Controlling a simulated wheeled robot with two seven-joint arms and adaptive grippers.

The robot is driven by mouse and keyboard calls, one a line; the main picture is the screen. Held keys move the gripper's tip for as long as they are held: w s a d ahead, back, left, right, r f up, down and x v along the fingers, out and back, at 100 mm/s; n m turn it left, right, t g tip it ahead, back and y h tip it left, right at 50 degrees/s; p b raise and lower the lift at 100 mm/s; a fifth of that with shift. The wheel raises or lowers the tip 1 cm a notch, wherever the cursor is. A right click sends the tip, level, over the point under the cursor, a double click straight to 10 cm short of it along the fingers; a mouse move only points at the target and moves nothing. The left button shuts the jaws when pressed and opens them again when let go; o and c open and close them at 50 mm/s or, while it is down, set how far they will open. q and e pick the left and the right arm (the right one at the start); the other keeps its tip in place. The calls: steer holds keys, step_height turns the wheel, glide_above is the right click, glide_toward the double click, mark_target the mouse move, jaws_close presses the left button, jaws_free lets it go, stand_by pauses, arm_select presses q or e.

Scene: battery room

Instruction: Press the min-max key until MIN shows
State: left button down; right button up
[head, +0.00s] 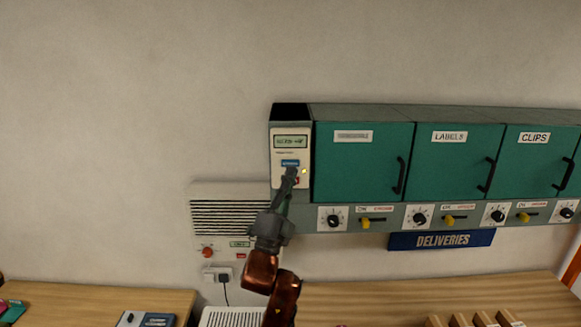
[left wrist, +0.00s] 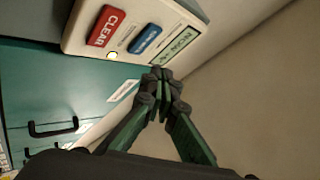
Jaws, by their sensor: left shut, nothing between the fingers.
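A cream panel (head: 278,152) at the left end of the wall cabinets carries a small greenish display (head: 291,142), whose text I cannot read. Below it is a blue key (head: 290,162) with blurred lettering, taken to be the min-max key. In the left wrist view the blue key (left wrist: 145,38) lies between the display (left wrist: 176,52) and a red key marked CLEAR (left wrist: 106,26). My left gripper (head: 291,173) is shut and empty, its tips just below the blue key in the head view. In the wrist view its fingertips (left wrist: 160,76) appear beside the panel; contact cannot be told.
Teal cabinets (head: 361,180) with black handles adjoin on the right, above a strip of knobs and yellow levers (head: 372,222). A vented wall unit (head: 232,214) hangs lower left. A small yellow spot (head: 304,171) shows beside the gripper. The wall above is clear.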

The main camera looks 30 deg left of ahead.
arm_select(q)
steer(key=shift+w+a, duration=0.35)
steer(key=shift+w, duration=0.2)
steer(key=shift+w+a, duration=0.3)
steer(key=shift+w, duration=0.2)
steer(key=shift+w, duration=0.1)
stand_by(0.7)
steer(key=shift+w+a, duration=0.25)
steer(key=shift+w+a, duration=0.15)
steer(key=shift+w, duration=0.15)
stand_by(0.7)
steer(key=shift+s, duration=0.1)
stand_by(0.3)
steer(key=shift+s+d, duration=0.4)
steer(key=shift+s, duration=0.2)
steer(key=s+d, duration=0.1)
steer(key=s, duration=0.1)
steer(key=s+d+p, duration=0.1)
steer(key=s, duration=0.1)
steer(key=shift+s+d, duration=0.1)
steer(key=shift+d, duration=0.25)
